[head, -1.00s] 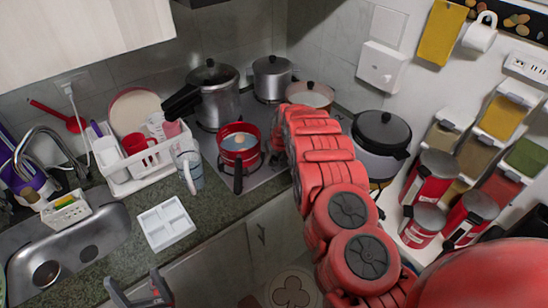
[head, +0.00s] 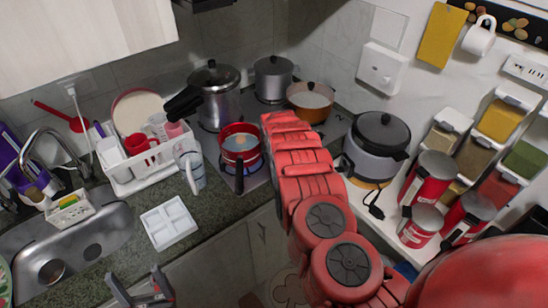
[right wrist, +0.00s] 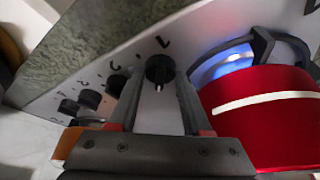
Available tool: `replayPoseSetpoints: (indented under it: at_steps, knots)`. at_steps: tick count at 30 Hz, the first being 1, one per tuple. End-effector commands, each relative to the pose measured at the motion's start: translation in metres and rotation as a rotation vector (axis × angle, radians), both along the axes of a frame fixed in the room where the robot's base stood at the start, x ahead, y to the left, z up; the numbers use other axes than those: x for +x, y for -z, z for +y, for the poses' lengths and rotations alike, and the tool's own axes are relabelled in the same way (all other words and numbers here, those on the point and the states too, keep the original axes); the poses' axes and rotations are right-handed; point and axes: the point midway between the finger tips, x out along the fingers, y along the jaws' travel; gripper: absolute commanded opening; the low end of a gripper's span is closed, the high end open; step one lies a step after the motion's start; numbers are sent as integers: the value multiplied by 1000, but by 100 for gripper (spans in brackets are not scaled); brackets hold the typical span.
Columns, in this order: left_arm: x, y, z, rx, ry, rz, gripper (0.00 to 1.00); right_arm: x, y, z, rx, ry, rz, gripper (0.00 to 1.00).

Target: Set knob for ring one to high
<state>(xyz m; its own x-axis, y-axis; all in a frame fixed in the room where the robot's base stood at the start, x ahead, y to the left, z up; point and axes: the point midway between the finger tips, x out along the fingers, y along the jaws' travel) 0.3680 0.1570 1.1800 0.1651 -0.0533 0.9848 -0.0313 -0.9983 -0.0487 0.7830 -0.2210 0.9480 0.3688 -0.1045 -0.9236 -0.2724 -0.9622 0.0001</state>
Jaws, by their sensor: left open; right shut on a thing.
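In the right wrist view, a dark round knob (right wrist: 160,70) sits on the metal stove panel (right wrist: 140,54), with a "1" mark beside it. My right gripper (right wrist: 158,92) has its fingers on both sides of this knob and is shut on it. A blue flame (right wrist: 228,60) burns beside the red pot (right wrist: 262,115). The red pot also shows in the head view (head: 240,155) at the cooktop's front left. My right fingers are hidden behind my arm in the head view. My left gripper (head: 140,281) is open and empty at the bottom left.
More knobs (right wrist: 90,98) line the panel. A pressure cooker (head: 216,100), a steel pot (head: 273,78) and an orange pan (head: 311,98) stand on the cooktop. A rice cooker (head: 378,150) stands right of my arm. A white tray (head: 168,222) lies on the counter.

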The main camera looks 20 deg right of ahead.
Motion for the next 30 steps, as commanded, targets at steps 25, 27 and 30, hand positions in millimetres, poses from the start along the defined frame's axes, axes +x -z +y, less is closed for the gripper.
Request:
replayPoseSetpoints:
  at_steps: [25, 27, 30]
  knots:
    - [0, 4, 0, 0, 0, 0, 80, 0, 0, -1, 1, -43, -1, 78]
    - [0, 7, 0, 0, 0, 0, 80, 0, 1, -2, 3, -91, 0, 78]
    - [0, 13, 0, 0, 0, 0, 80, 0, 2, -3, 2, -186, 0, 78]
